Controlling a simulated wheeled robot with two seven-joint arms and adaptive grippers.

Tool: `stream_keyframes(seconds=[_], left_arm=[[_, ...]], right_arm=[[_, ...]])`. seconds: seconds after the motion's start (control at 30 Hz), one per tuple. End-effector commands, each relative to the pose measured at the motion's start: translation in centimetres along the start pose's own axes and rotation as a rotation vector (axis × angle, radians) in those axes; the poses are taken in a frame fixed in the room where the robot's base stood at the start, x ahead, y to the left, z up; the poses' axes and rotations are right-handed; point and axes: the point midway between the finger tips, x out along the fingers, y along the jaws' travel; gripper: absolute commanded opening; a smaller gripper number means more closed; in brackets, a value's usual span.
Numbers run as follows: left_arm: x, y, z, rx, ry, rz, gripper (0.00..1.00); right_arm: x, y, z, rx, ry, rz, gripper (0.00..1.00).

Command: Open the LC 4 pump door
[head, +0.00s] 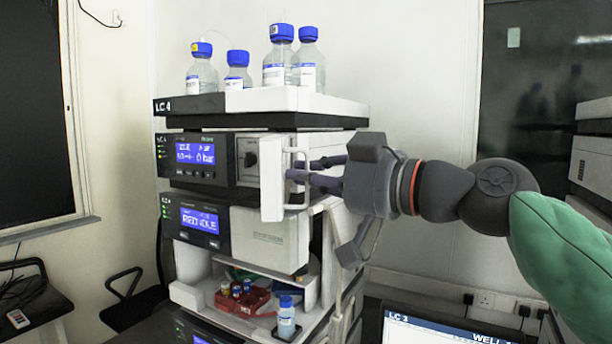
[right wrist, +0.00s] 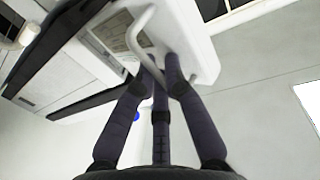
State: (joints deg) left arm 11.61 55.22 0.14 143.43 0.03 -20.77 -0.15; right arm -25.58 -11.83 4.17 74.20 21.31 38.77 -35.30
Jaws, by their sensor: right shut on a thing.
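The LC 4 stack carries its label (head: 178,105) on the top tray. Below it is the pump module with a lit blue display (head: 195,154) reading in bar. My right gripper (head: 305,177) comes from the right and is shut on the door's handle (head: 304,155). In the right wrist view the fingers (right wrist: 160,80) meet at the pale handle bar (right wrist: 138,45) beside the door (right wrist: 192,45). The left gripper is out of view.
Several blue-capped bottles (head: 282,62) stand on the top tray (head: 300,100). Below the pump are another module (head: 270,238) and an open bay with a red vial rack (head: 243,300) and a small bottle (head: 286,318). A screen (head: 440,330) stands at the lower right.

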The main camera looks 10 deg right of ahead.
Motion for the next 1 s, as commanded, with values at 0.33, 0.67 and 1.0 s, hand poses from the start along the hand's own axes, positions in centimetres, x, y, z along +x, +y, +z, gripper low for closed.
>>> stream_keyframes(seconds=[0.33, 0.67, 1.0], left_arm=[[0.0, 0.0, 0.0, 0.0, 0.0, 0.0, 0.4], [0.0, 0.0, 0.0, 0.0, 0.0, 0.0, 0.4], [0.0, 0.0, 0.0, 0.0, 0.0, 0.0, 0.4]], right_arm=[[-0.1, 0.1, -0.3, 0.0, 0.007, 0.003, 0.37], [-0.2, 0.0, -0.1, 0.0, 0.003, 0.001, 0.37], [-5.1, 0.1, -0.1, 0.0, 0.005, 0.004, 0.37]])
